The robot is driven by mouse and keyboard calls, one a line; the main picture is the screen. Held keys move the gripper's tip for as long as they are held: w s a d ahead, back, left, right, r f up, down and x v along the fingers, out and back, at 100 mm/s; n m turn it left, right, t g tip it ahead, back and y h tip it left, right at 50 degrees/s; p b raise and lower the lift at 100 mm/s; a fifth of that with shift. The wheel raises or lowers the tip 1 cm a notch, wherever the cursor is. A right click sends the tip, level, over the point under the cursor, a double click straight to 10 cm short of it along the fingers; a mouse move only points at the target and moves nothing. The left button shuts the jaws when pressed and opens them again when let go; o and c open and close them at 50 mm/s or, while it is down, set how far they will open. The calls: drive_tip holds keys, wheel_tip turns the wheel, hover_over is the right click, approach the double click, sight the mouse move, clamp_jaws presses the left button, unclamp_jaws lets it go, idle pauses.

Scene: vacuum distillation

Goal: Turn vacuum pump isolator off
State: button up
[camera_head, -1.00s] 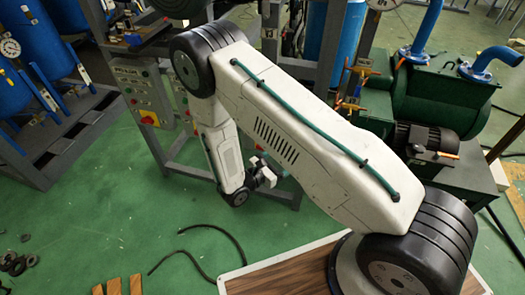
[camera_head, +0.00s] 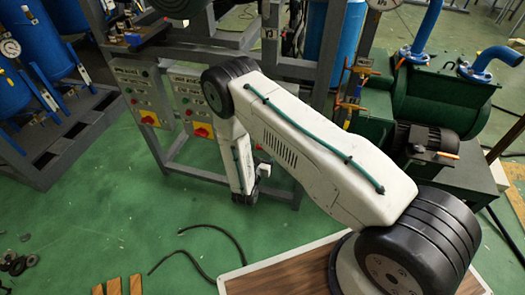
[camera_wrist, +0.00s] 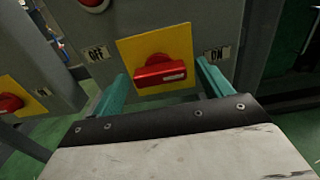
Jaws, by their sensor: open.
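In the wrist view, a red rotary knob (camera_wrist: 160,72) sits on a yellow plate (camera_wrist: 183,40) on a grey control box (camera_wrist: 92,42). An OFF label (camera_wrist: 98,54) is at its left and an ON label (camera_wrist: 216,53) at its right. The knob's handle lies nearly level, with a pale mark on its right part, towards ON. My gripper (camera_wrist: 161,70) is open, its two green fingers apart at the knob's left and right. Whether they touch it cannot be told.
Another red knob on a yellow plate (camera_wrist: 10,102) is at the wrist view's left edge. In the head view, control boxes (camera_head: 140,88) hang on a grey frame (camera_head: 175,150). A green pump (camera_head: 440,95) stands at right. A black cable (camera_head: 200,228) lies on the open green floor.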

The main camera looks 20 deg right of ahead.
drive_tip(key=shift+w+d, duration=0.1)
drive_tip(key=shift+w, duration=0.05)
drive_tip(key=c, duration=1)
